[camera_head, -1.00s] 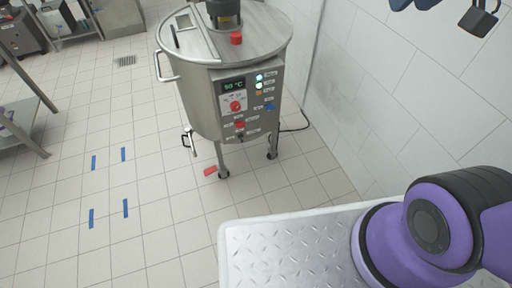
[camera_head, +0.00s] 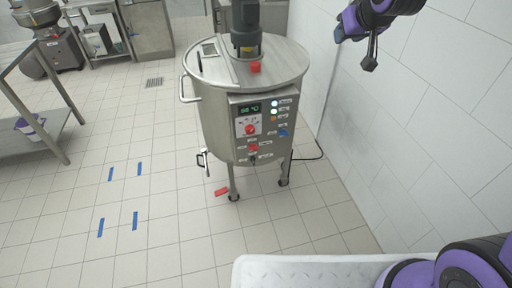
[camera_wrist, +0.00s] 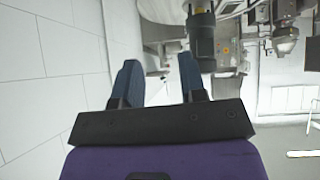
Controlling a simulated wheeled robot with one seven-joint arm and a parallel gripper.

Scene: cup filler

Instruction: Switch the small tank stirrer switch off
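The small steel tank (camera_head: 218,128) stands on legs in the middle of the head view. Its control panel (camera_head: 268,120) has a lit display, a red knob (camera_head: 250,129), indicator lights, a lower red control (camera_head: 253,147), a blue control (camera_head: 283,133) and a small dark switch (camera_head: 252,157). The labels are too small to read, so I cannot tell which is the stirrer switch or its position. My gripper (camera_head: 370,62) is raised at the upper right, beside the wall and well apart from the panel. In the wrist view its two fingers (camera_wrist: 160,65) are apart with nothing between them.
A white tiled wall (camera_head: 430,130) runs along the right. A dark motor (camera_head: 246,30) and a red button (camera_head: 255,67) are on the tank's lid. A drain handle (camera_head: 203,160) sticks out at lower left. The floor (camera_head: 170,235) in front is mostly clear, with blue tape marks.

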